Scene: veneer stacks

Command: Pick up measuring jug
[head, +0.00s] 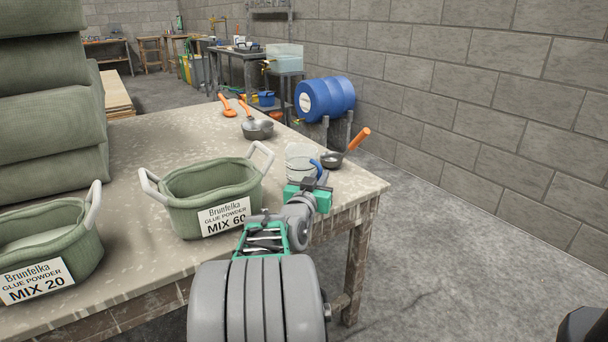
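The measuring jug (300,158) is a clear, whitish cup with a blue handle, standing upright near the right end of the worktable (130,148). My gripper (320,178) is right in front of the jug in the head view, by its blue handle. The gripper's green and dark body hides the lower part of the jug. I cannot tell whether the fingers touch the handle or whether they are open or shut.
An orange-handled pan (335,159) lies close to the jug's right. A green tub marked MIX 60 (207,180) stands to its left, with a MIX 20 tub (45,235) further left. Another pan (257,130) and an orange spoon (227,105) lie behind.

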